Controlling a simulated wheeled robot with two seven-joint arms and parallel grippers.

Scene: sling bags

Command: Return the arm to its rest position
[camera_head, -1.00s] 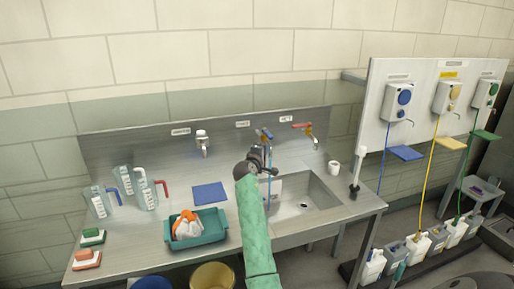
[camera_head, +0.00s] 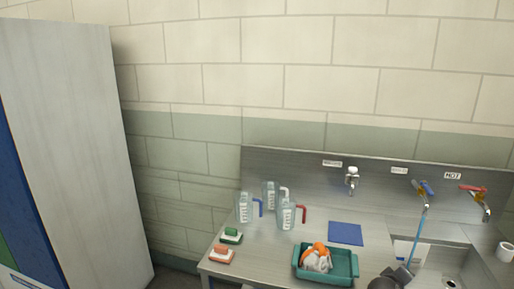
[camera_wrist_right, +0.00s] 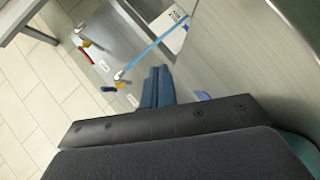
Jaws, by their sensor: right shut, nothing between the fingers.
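My right gripper (camera_head: 402,273) shows at the bottom edge of the head view, in front of the sink's left side, holding nothing. In the right wrist view its two dark blue fingers (camera_wrist_right: 157,86) are pressed together. Most of my right arm is out of the head view. My left arm and gripper are in neither view.
A blue stream runs from the blue-handled tap (camera_head: 424,188) into the sink (camera_head: 452,283). A teal tray (camera_head: 342,265) with orange and white items, jugs (camera_head: 288,215) and a blue mat (camera_head: 345,233) are on the counter. A tall cabinet (camera_head: 85,150) stands left.

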